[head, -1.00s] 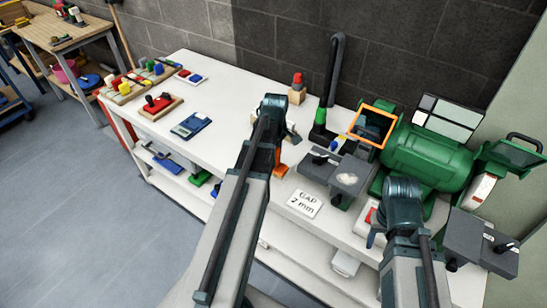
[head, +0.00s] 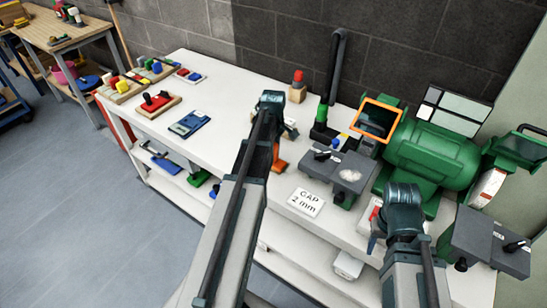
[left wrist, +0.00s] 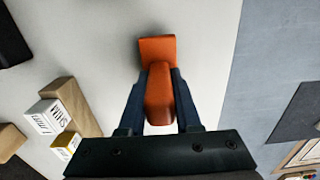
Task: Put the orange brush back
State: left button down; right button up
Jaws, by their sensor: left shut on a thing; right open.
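The orange brush (left wrist: 157,90) is between the two dark fingers of my left gripper (left wrist: 159,76) in the left wrist view. The fingers are shut on its narrow part, and its wider end shows beyond the fingertips. In the head view the orange brush (head: 279,163) shows just right of my left forearm, over the white bench top; most of the left gripper is hidden behind the arm. I cannot tell whether the brush touches the bench. My right gripper (head: 374,235) is open, at the bench's front edge below the grinder, partly hidden by its wrist.
A green bench grinder (head: 430,155) with grey rests stands on the right. A "GAP 2 mm" card (head: 306,202) lies in front of it. A black-and-green upright tool (head: 331,90) and a red-topped wooden block (head: 298,86) stand behind. A blue item (head: 189,124) and a red-topped board (head: 158,103) lie left.

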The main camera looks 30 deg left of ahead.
pick_arm(q)
jog(key=shift+r, duration=0.1)
jog(key=c, duration=0.6)
grip_release()
notch_tip(320, 180, up, 12)
jog(key=p, duration=1.2)
jog(key=shift+r, duration=0.1)
jog(key=shift+s, duration=0.1)
